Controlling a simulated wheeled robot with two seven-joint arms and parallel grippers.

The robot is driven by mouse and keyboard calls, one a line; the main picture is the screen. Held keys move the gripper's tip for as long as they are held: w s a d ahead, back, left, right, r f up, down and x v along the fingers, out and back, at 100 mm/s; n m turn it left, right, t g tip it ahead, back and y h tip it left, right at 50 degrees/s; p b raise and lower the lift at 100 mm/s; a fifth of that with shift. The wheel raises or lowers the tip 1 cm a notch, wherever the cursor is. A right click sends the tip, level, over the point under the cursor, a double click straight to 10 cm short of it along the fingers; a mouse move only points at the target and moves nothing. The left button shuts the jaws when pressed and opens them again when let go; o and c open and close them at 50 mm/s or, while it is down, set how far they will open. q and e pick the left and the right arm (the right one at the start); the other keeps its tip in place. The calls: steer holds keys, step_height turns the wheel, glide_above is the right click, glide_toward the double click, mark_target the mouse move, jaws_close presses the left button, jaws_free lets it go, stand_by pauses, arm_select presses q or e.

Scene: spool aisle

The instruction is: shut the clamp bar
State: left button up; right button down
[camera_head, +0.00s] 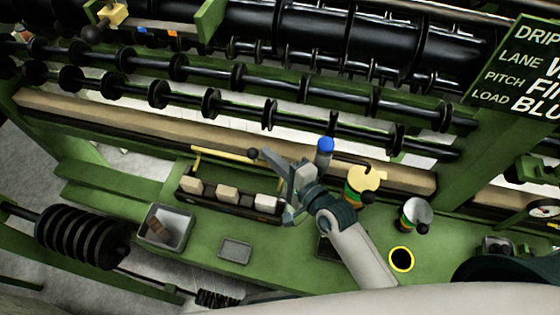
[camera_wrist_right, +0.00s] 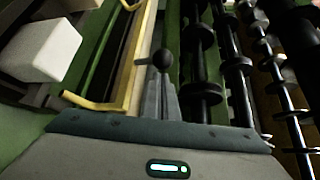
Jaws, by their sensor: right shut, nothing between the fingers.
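The yellow clamp bar (camera_head: 222,154) runs along the far side of a dark holder (camera_head: 232,206) and does not lie over the pale blocks (camera_head: 227,193) in it. A dark ball knob (camera_head: 252,153) is at the bar's right end. My right gripper (camera_head: 268,155) is shut and empty, its tips close to the knob. In the right wrist view, the shut fingers (camera_wrist_right: 160,98) point at the knob (camera_wrist_right: 163,60), which appears right at the tips; I cannot tell whether they touch. The yellow bar (camera_wrist_right: 137,55) runs left of the fingers. My left gripper is out of view.
A blue-topped post (camera_head: 326,146), a yellow container (camera_head: 364,181) and a pale cup (camera_head: 414,214) stand right of the gripper. A metal tray (camera_head: 184,240) and a grey plate (camera_head: 235,250) are in front. Black spooled rollers (camera_head: 210,104) line the back.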

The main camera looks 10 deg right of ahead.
steer(key=shift+x, duration=0.95)
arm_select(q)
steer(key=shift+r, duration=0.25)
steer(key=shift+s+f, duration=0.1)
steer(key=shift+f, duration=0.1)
arm_select(e)
steer(key=shift+s, duration=0.2)
